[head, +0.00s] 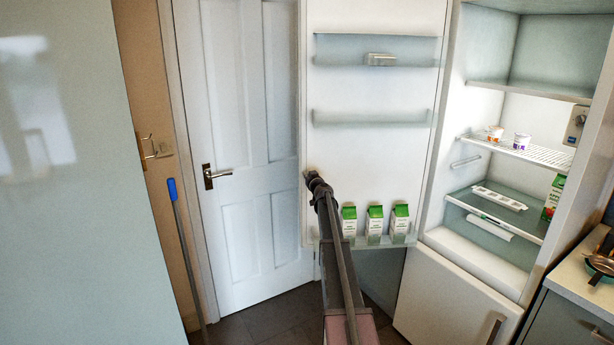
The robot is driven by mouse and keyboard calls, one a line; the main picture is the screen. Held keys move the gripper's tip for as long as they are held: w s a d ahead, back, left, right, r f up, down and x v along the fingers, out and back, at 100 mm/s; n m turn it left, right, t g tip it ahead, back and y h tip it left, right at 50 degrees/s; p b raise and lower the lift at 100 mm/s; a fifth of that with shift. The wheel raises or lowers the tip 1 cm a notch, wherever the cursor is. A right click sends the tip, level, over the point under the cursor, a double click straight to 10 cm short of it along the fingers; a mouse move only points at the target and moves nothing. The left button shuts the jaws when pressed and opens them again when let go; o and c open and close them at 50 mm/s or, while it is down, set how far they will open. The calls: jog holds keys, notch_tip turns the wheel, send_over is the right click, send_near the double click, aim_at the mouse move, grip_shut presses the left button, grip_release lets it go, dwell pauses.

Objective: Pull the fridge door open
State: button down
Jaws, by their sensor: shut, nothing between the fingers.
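The fridge door (375,150) stands wide open, its white inner face turned toward me, with shelves and several green-topped cartons in its lowest rack. The fridge (490,140) is open to view on the right, with its shelves showing. My arm reaches up from the bottom middle, and my gripper (311,177) is at the door's left, free edge. The gripper is small and dark in the view; it is shut with nothing held. The door's outer face and handle are hidden. I cannot tell whether the gripper touches the door.
A white panelled room door (245,150) with a dark handle (216,175) is behind on the left. A blue-topped pole (174,190) leans by the wall. A pale glossy panel (75,170) fills the left. A counter (585,270) is at the lower right.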

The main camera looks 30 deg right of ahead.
jog(key=s+a, duration=0.6)
jog(key=s, duration=0.5)
jog(key=shift+s+a, duration=0.3)
jog(key=shift+s, duration=0.05)
jog(key=s+a+f+n+g+y, duration=0.2)
jog(key=s+a+f+g+y, duration=0.15)
jog(key=a, duration=0.85)
jog(key=s+a+f+n+g+y, duration=0.2)
jog(key=s+a+f+y, duration=0.15)
jog(key=a, duration=0.85)
jog(key=s+a+f+n+g+y, duration=0.2)
jog(key=s+a+f+y, duration=0.15)
jog(key=a, duration=0.95)
jog(key=s+a+f+m+g+h, duration=0.1)
jog(key=s+a+f+g+h, duration=0.1)
jog(key=s, duration=0.6)
jog(key=s+a+f+m+g+h, duration=0.1)
jog(key=s+a+f+g+h, duration=0.1)
jog(key=s, duration=0.7)
jog(key=s+a+f+m+g+h, duration=0.1)
jog(key=s+a+f+g, duration=0.3)
jog(key=s, duration=0.4)
jog(key=shift+s+a+g+h, duration=0.4)
jog(key=shift+a+g+h, duration=0.15)
jog(key=shift+a+g, duration=0.35)
